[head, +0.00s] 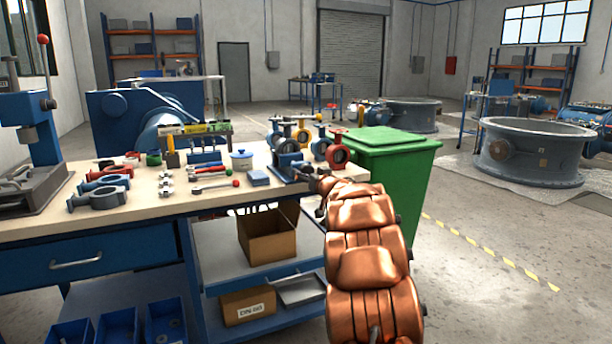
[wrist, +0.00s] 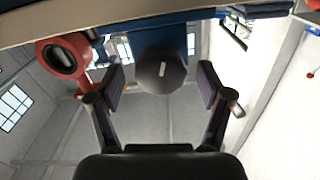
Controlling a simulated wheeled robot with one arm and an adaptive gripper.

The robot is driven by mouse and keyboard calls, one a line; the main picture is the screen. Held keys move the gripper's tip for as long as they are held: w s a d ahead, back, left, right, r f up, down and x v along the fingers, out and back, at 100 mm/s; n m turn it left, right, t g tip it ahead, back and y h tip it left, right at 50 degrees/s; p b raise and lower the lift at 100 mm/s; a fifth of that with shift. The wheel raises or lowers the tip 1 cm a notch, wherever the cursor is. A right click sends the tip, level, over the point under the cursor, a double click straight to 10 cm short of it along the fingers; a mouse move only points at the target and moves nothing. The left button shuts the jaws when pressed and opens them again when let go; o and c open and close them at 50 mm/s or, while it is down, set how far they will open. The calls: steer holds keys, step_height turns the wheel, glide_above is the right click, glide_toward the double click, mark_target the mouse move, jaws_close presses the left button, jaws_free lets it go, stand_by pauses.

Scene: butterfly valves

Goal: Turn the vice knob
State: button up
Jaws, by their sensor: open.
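The blue vice (head: 288,166) stands at the right end of the workbench. In the wrist view, its dark, many-sided knob (wrist: 160,75) faces me, with a small pale mark on its face and the blue vice body (wrist: 158,38) behind it. My gripper (wrist: 162,88) is open, its two fingers spread left and right of the knob with a gap on each side. In the head view, my arm reaches to the vice from the front right, and my gripper (head: 323,187) is small beside it. The knob cannot be made out in the head view.
A red butterfly valve (head: 339,152) stands close behind the vice; a red ring valve (wrist: 62,56) shows at left in the wrist view. Tools and valve parts lie on the workbench (head: 135,212). A green bin (head: 385,160) stands at its right end. Open floor lies further right.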

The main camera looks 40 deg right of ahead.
steer(key=shift+w+d, duration=0.2)
steer(key=shift+w, duration=0.4)
steer(key=shift+c, duration=0.2)
